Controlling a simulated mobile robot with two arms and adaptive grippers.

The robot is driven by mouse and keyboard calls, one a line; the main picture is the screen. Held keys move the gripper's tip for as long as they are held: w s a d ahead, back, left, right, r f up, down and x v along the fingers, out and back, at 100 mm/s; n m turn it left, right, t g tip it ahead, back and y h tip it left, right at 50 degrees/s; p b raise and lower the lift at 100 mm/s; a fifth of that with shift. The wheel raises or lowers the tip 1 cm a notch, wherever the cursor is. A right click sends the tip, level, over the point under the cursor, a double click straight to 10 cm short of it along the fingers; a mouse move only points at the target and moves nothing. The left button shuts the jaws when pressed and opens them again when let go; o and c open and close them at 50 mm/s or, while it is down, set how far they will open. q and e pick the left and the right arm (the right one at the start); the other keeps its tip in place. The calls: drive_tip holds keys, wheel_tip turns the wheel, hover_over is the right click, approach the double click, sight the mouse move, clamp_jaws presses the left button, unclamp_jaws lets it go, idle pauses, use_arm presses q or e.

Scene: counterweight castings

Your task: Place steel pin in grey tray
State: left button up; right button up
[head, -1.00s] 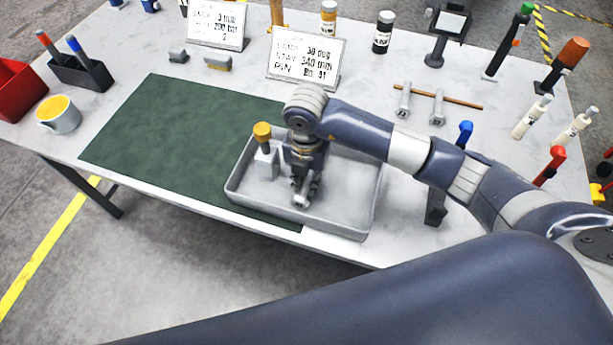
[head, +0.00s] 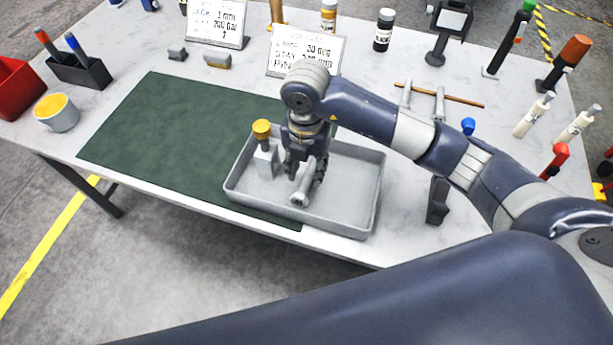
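The grey tray (head: 345,222) sits on the table, over the right edge of the green mat. The steel pin (head: 306,185), a grey shaft with a rounded end toward me, lies in the tray near its middle. My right gripper (head: 305,175) is above the tray with its fingers apart, one on each side of the pin. The fingers partly hide the pin's far end. My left gripper is not in view.
A grey block with a yellow-topped peg (head: 263,140) stands in the tray's left part, close to my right gripper. The green mat (head: 170,140) is clear. A dark stand (head: 438,200) is right of the tray. Sign cards (head: 305,50) stand behind.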

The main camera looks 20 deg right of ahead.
sight(306, 180)
wheel_tip(306, 180, up, 8)
drive_tip(key=shift+b, duration=0.3)
idle(0.4)
